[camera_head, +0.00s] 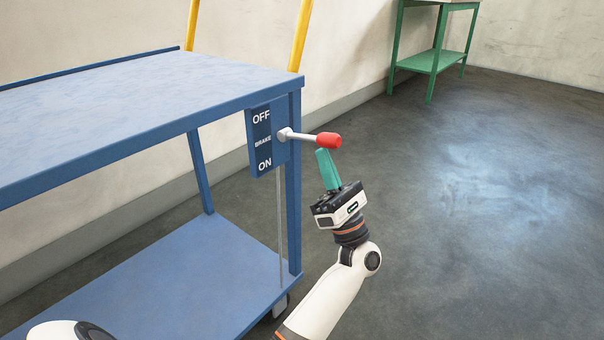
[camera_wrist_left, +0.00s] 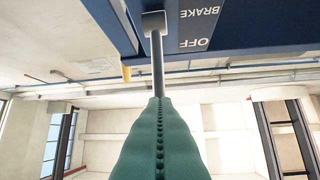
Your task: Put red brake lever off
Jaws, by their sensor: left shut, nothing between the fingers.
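The brake lever is a grey rod with a red knob (camera_head: 328,140). It sticks out roughly level to the right from a blue brake plate (camera_head: 262,130) on the cart's corner. The plate reads OFF at the top, BRAKE in the middle and ON at the bottom. My left gripper (camera_head: 323,153) has green fingers, shut and empty, with their tips just under the red knob; I cannot tell if they touch it. In the left wrist view the shut fingers (camera_wrist_left: 159,105) hide the knob, and the lever's rod (camera_wrist_left: 157,65) shows beyond them.
The blue cart (camera_head: 130,90) has a flat top, a lower shelf (camera_head: 180,285) and yellow handle posts (camera_head: 300,35). A green table (camera_head: 432,60) stands by the back wall. The floor (camera_head: 480,200) to the right is clear.

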